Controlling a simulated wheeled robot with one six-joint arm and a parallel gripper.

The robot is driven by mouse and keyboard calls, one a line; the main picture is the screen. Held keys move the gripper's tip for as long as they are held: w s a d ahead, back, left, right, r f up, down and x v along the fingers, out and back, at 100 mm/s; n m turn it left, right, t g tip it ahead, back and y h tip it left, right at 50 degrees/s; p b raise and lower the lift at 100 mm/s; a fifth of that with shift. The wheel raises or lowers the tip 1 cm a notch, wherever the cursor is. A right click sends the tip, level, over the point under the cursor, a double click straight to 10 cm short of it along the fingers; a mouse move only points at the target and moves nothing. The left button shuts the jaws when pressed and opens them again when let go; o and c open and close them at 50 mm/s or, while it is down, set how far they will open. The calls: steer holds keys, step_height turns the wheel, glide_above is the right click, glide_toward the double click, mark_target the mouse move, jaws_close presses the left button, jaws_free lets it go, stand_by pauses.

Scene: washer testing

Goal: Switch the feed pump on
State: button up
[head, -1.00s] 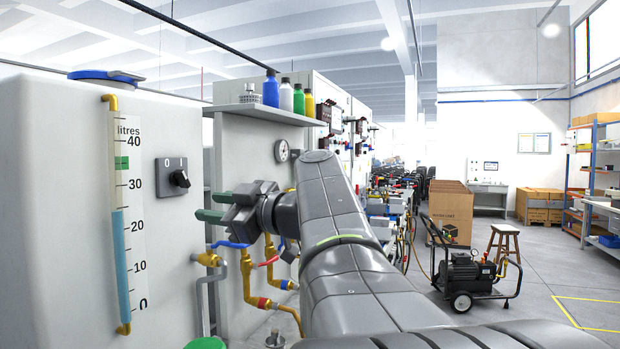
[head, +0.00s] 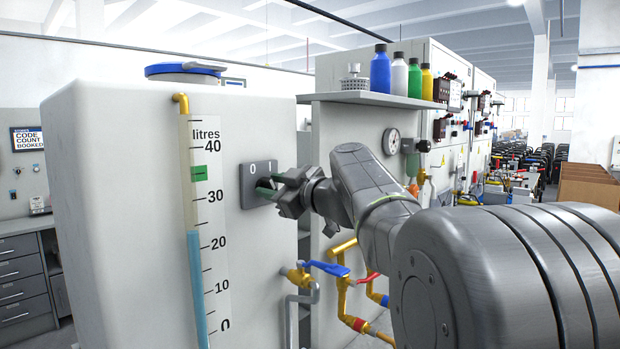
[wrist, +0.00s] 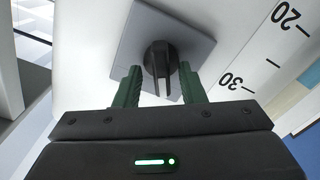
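The pump switch is a grey plate (head: 247,178) marked 0 and I on the white tank's side, and its plate (wrist: 190,28) fills the top middle of the wrist view. Its black knob (wrist: 160,58) stands between my green fingers in the wrist view. In the head view the knob is mostly hidden by my gripper (head: 268,187). My gripper (wrist: 160,80) is open, one finger on each side of the knob, with a visible gap on both sides. I cannot tell which mark the knob points to.
The tank's litre scale (head: 205,215) shows blue liquid a little above 20, and a green mark (head: 200,173) between 30 and 40. Below my arm are pipes with a blue-handled valve (head: 325,268). A bottle shelf (head: 370,98) juts out behind the switch.

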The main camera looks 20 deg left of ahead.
steer(key=shift+a, duration=0.45)
steer(key=shift+c, duration=0.3)
jaws_close()
